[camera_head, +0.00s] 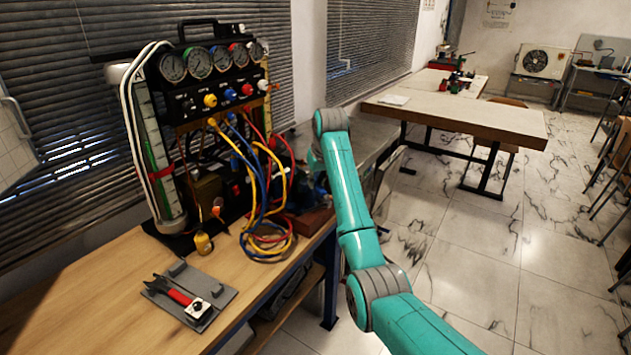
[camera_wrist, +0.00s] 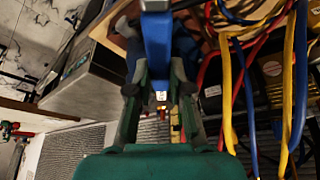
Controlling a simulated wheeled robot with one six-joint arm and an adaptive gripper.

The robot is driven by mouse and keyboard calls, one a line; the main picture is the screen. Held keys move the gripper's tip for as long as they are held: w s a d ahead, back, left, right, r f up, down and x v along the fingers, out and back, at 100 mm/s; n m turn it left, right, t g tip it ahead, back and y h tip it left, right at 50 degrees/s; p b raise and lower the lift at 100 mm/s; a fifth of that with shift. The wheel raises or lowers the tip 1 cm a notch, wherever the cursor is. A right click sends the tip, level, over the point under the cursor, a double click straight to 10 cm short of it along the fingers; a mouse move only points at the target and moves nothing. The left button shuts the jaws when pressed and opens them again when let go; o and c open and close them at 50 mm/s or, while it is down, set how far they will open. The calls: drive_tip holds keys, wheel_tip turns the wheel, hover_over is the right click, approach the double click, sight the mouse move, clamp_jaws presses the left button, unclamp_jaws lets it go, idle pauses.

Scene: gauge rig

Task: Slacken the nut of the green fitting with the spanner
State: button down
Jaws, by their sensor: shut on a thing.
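My gripper (camera_wrist: 158,82) is shut on a long blue handle (camera_wrist: 157,48), which looks like that of a spanner. In the head view my gripper is mostly hidden behind my arm, close to the right side of the gauge rig (camera_head: 203,92). I cannot make out the green fitting or its nut in either view.
Yellow, blue and red hoses (camera_head: 268,215) hang from the rig beside my gripper; they also show in the wrist view (camera_wrist: 228,95). A small yellow object (camera_head: 203,243) stands on the wooden bench (camera_head: 95,285). A farther table (camera_head: 465,115) stands behind my arm.

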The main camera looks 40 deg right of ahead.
drive_tip(key=shift+s+d+n+y, duration=0.15)
drive_tip(key=shift+d+n+y, duration=0.25)
drive_tip(key=shift+d+n, duration=0.8)
idle(0.9)
drive_tip(key=shift+d+n+y, duration=0.4)
drive_tip(key=shift+d+n, duration=0.5)
drive_tip(key=shift+d, duration=0.15)
idle(1.2)
drive_tip(key=shift+a+m+h, duration=0.4)
drive_tip(key=shift+a+m, duration=0.5)
drive_tip(key=shift+a, duration=0.1)
idle(0.4)
drive_tip(key=shift+s, duration=0.15)
drive_tip(key=shift+s+a, duration=0.1)
drive_tip(key=shift+s, duration=2.25)
